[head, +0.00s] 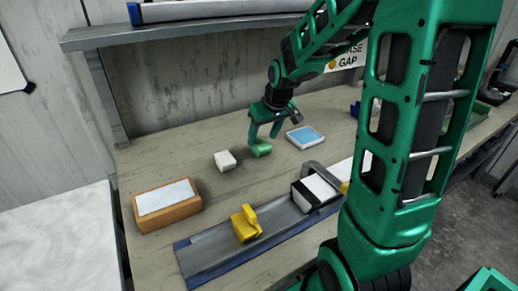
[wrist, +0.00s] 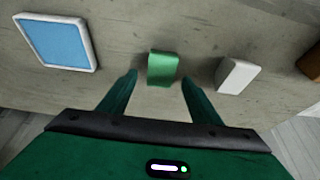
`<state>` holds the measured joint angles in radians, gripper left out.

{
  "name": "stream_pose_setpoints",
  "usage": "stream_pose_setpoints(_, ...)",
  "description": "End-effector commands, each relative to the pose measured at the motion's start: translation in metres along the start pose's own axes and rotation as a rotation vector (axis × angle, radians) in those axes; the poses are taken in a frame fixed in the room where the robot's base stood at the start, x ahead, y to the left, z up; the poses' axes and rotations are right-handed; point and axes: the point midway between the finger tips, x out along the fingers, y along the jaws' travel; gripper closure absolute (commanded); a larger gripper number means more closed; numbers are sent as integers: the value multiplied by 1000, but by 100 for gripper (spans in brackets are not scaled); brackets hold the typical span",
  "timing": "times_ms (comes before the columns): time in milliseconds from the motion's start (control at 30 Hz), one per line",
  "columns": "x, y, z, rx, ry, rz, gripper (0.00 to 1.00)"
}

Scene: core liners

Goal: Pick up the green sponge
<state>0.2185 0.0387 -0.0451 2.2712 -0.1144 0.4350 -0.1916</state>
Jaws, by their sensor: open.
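The green sponge (head: 262,149) is a small block lying on the wooden bench top. In the wrist view the green sponge (wrist: 162,68) shows just beyond and between my two finger tips. My gripper (head: 264,139) is open, with its fingers pointing down at the sponge from above. In the wrist view my gripper (wrist: 159,77) has its fingers spread wider than the sponge, with nothing held. I cannot tell whether the fingertips reach down beside the sponge.
A white block (head: 225,161) lies left of the sponge and a blue-topped pad (head: 305,137) lies right. An orange-brown box with a white top (head: 167,204), a yellow piece (head: 246,223) and a grey tray (head: 215,252) stand nearer the front. A shelf (head: 200,33) overhangs the back.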

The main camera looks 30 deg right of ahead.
Motion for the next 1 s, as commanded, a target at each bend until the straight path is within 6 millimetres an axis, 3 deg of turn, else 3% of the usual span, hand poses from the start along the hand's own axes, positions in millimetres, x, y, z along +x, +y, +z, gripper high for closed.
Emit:
stream_pose_setpoints(300, 41, -2, 4, -1, -3, -1, 42)
stream_pose_setpoints(633, 48, -2, 3, -1, -1, 0, 42)
stream_pose_setpoints(667, 48, -2, 3, -1, -1, 0, 45)
stream_pose_setpoints(833, 48, -1, 3, -1, -1, 0, 85)
stream_pose_setpoints(1000, 48, -1, 3, -1, -1, 0, 86)
